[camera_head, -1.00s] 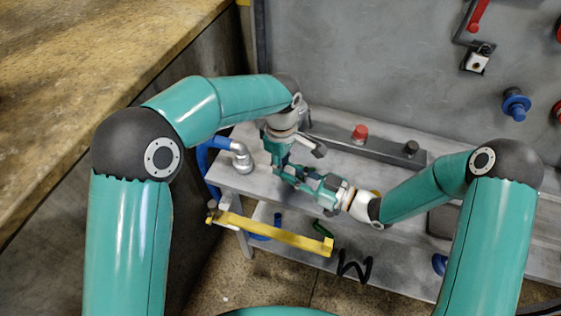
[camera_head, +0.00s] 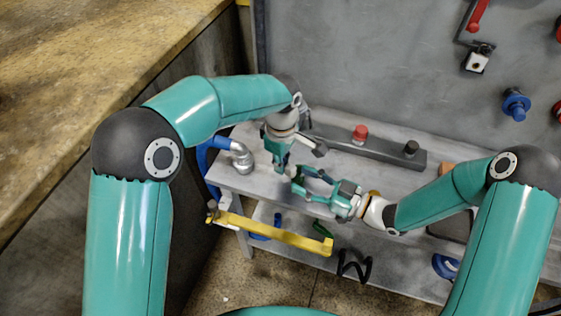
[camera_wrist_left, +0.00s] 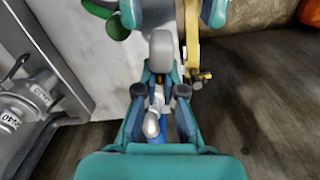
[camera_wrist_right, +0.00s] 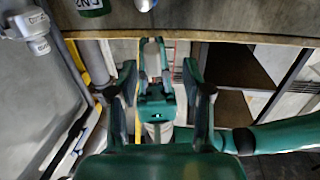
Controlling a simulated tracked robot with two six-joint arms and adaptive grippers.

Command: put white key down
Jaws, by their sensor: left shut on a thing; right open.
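My left gripper (camera_head: 281,166) points down over the grey bench; it also shows in the left wrist view (camera_wrist_left: 160,90). It is shut on a pale, grey-white piece, which I take to be the white key (camera_wrist_left: 161,52), standing between its fingers in that view. In the head view the key is hidden or too small to make out. My right gripper (camera_head: 306,183) is open and empty just right of the left one, its fingers pointing left. The right wrist view (camera_wrist_right: 160,85) shows its fingers spread, with the left gripper beyond them.
The grey bench (camera_head: 262,190) carries a pipe elbow (camera_head: 240,156) at left. Behind is a dark rail with a red button (camera_head: 360,133) and a black knob (camera_head: 411,148). A yellow bar (camera_head: 285,236) runs along the front. The back panel has a blue knob (camera_head: 516,104).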

